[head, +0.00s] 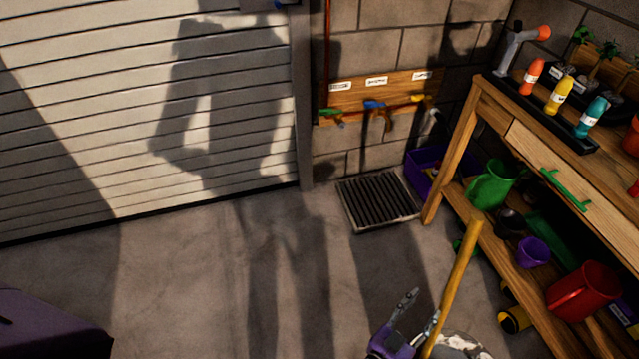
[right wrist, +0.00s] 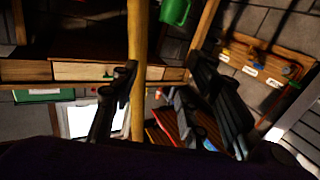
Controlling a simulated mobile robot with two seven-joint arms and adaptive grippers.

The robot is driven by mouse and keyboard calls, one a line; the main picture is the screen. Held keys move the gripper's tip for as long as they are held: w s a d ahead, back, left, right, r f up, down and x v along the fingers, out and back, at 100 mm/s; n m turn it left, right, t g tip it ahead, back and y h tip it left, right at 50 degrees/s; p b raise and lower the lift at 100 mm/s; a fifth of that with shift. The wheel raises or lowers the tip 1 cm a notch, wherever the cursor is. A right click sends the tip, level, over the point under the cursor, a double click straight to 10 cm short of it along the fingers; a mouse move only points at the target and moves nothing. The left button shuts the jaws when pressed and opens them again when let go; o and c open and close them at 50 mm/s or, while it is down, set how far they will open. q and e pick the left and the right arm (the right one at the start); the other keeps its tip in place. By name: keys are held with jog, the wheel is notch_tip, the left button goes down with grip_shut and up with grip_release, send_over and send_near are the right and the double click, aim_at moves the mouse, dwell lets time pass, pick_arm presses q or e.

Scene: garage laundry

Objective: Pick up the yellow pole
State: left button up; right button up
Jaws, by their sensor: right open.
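The yellow pole (head: 458,270) stands tilted near the bottom right of the head view, and its lower end runs out of the frame. My right gripper (head: 421,309) is open just left of the pole. In the right wrist view the pole (right wrist: 138,40) runs vertically between the two dark fingers of the gripper (right wrist: 165,80), close to the left finger. I cannot tell whether that finger touches it. My left gripper does not show.
A wooden workbench (head: 520,135) stands on the right, its lower shelf holding a green jug (head: 492,187) and a red bucket (head: 583,290). A pale speckled round thing (head: 462,347) is beside the pole. A black ribbed mat (head: 378,202) lies by the wall.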

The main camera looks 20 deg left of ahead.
aim_at(446, 300)
jog(key=w+d, duration=0.2)
jog(key=w+d+h, duration=0.1)
jog(key=d, duration=0.1)
jog(key=w+d+h, duration=0.1)
jog(key=w, duration=0.1)
jog(key=shift+w+d+r+b, duration=0.3)
jog(key=shift+d, duration=0.1)
jog(key=shift+c, duration=0.2)
grip_shut()
